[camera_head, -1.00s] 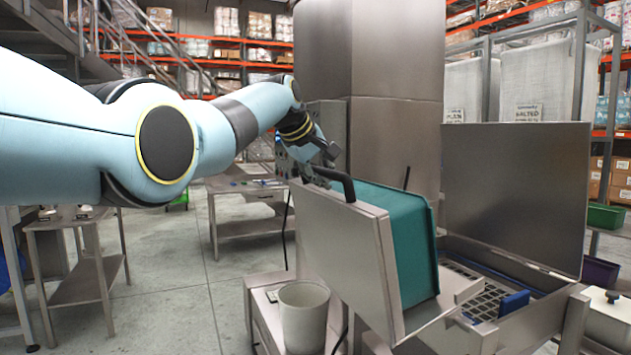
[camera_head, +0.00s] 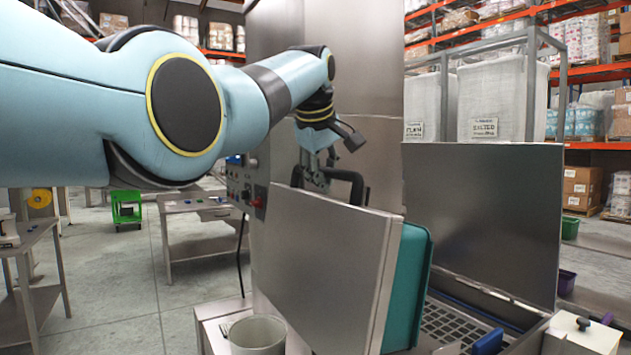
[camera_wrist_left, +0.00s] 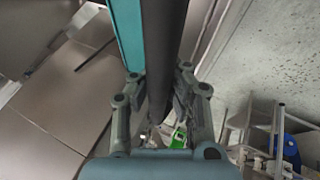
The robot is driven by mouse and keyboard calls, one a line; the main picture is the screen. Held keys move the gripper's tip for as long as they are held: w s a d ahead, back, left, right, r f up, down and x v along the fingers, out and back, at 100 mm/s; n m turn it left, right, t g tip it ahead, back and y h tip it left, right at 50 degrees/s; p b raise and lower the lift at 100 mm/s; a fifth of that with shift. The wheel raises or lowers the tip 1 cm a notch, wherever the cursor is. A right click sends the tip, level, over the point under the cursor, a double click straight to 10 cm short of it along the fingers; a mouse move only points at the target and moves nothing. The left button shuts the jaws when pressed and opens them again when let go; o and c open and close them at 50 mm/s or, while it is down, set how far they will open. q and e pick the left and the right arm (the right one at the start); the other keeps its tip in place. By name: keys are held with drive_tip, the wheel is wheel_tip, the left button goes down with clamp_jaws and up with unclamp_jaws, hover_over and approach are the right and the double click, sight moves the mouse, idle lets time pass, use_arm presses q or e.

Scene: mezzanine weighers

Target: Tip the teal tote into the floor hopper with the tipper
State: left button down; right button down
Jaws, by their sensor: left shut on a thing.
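The teal tote (camera_head: 410,285) stands on its side behind the tipper's raised steel plate (camera_head: 325,260), tilted toward the hopper. Most of the tote is hidden by the plate. My left gripper (camera_head: 319,178) is shut on the tipper's black bar handle (camera_head: 348,177) at the plate's top edge. In the left wrist view the handle (camera_wrist_left: 160,60) runs between the gripper's fingers (camera_wrist_left: 158,98), with a teal strip of the tote (camera_wrist_left: 127,35) alongside. The hopper's grate (camera_head: 450,322) lies right of the tote. My right gripper is not seen.
The hopper's steel lid (camera_head: 483,220) stands open behind the grate. A blue part (camera_head: 488,342) sits at the grate's front. A pale bucket (camera_head: 257,335) stands below the plate. A steel column and control panel (camera_head: 243,187) rise behind my gripper.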

use_arm(q)
drive_tip(key=shift+w+r, duration=0.25)
drive_tip(key=shift+r, duration=0.6)
drive_tip(key=c, duration=1.6)
unclamp_jaws()
drive_tip(key=o, duration=0.4)
drive_tip(key=shift+s+d, duration=0.1)
drive_tip(key=shift+s, duration=0.05)
drive_tip(key=shift+d+f, duration=0.1)
drive_tip(key=shift+f, duration=0.1)
drive_tip(key=v, duration=1.2)
drive_tip(key=shift+s, duration=0.1)
